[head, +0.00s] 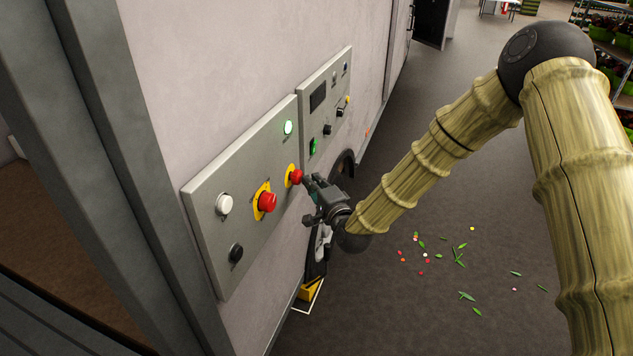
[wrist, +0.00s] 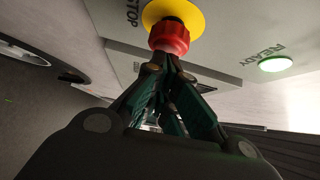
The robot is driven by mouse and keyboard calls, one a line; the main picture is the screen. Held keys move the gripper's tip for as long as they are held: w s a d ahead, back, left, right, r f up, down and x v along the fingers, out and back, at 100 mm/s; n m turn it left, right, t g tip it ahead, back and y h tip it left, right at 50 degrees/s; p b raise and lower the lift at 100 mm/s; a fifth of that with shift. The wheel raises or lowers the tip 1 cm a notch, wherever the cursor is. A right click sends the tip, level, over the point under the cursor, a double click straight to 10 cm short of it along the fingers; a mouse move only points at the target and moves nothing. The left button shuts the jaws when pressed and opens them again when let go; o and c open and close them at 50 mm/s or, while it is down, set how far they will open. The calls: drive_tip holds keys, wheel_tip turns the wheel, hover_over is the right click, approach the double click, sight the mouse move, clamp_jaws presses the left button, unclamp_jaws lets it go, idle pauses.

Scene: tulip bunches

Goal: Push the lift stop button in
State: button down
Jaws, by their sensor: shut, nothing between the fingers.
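A red mushroom button on a yellow collar (head: 294,177) is on the right part of the nearer grey wall panel. It also shows in the wrist view (wrist: 170,36), beside the printed word STOP. My gripper (head: 305,179) is shut and empty, its fingertips at the button's face. In the wrist view the closed fingertips (wrist: 168,62) overlap the button's lower edge and seem to touch it; I cannot tell how far in it is. A second red button on a yellow collar (head: 267,202) is to the left, apart from my gripper.
The panel (head: 240,190) also carries a lit green lamp (head: 287,127), marked READY in the wrist view (wrist: 275,64), a white button (head: 224,204) and a black knob (head: 236,253). A second panel (head: 325,100) adjoins it. Petals and leaves lie on the floor (head: 460,255).

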drive_tip(key=shift+w+a+r+b, duration=0.15)
drive_tip(key=shift+a+b, duration=0.7)
drive_tip(key=shift+b, duration=0.2)
drive_tip(key=s+d+b, duration=0.5)
drive_tip(key=s+d, duration=0.4)
drive_tip(key=s, duration=0.1)
drive_tip(key=shift+f, duration=0.2)
